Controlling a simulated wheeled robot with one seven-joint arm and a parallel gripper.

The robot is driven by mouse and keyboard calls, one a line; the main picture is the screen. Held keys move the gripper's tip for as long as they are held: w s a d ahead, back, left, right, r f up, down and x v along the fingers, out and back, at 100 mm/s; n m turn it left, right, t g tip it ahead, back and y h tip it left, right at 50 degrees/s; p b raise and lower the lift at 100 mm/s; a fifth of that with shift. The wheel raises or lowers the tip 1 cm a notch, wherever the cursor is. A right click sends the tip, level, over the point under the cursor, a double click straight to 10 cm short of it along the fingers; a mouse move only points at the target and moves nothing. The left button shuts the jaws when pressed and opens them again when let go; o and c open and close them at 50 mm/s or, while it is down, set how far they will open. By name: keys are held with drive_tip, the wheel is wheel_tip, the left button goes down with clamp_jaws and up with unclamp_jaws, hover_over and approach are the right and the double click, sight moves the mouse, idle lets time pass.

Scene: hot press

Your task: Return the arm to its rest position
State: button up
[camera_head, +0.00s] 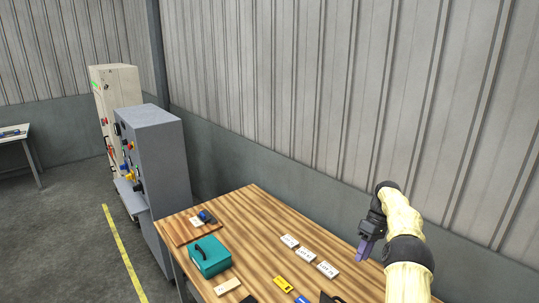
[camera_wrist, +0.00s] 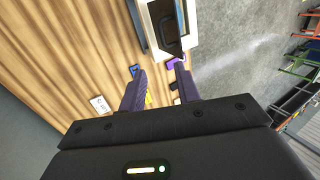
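My arm, with a cream-yellow sleeve, reaches in from the lower right in the head view. My gripper (camera_head: 363,250) hangs with its purple fingers pointing down over the right side of the wooden table (camera_head: 255,215). In the wrist view my gripper (camera_wrist: 160,70) has its two fingers apart, with nothing held between them. The table surface also shows beyond them in that view (camera_wrist: 60,50).
White labelled cards (camera_head: 306,255), a teal box (camera_head: 209,256), a yellow piece (camera_head: 283,284) and a small brown board (camera_head: 190,229) lie on the table. A corrugated wall (camera_head: 300,80) rises behind the table.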

drive_tip(key=s+a+f+m+t+h+b, duration=0.1)
drive_tip(key=s+a+h+b, duration=0.2)
drive_tip(key=a, duration=0.4)
drive_tip(key=s+a+f+m+t+b, duration=0.1)
drive_tip(key=s+a+f+m+b, duration=0.1)
drive_tip(key=s+a+b, duration=0.4)
drive_tip(key=s+a+f+m+t+b, duration=0.1)
drive_tip(key=s+a+f+m+b, duration=0.1)
drive_tip(key=s, duration=0.8)
drive_tip(key=s+a+f+m+t+h+b, duration=0.1)
drive_tip(key=s+a+f+b, duration=0.3)
drive_tip(key=s, duration=0.6)
wheel_tip(320, 180, down, 2)
drive_tip(key=shift+s+a+f+m+t+b, duration=0.2)
drive_tip(key=shift+a+m+t+b, duration=0.25)
drive_tip(key=shift+t+b, duration=0.35)
drive_tip(key=shift+d, duration=0.1)
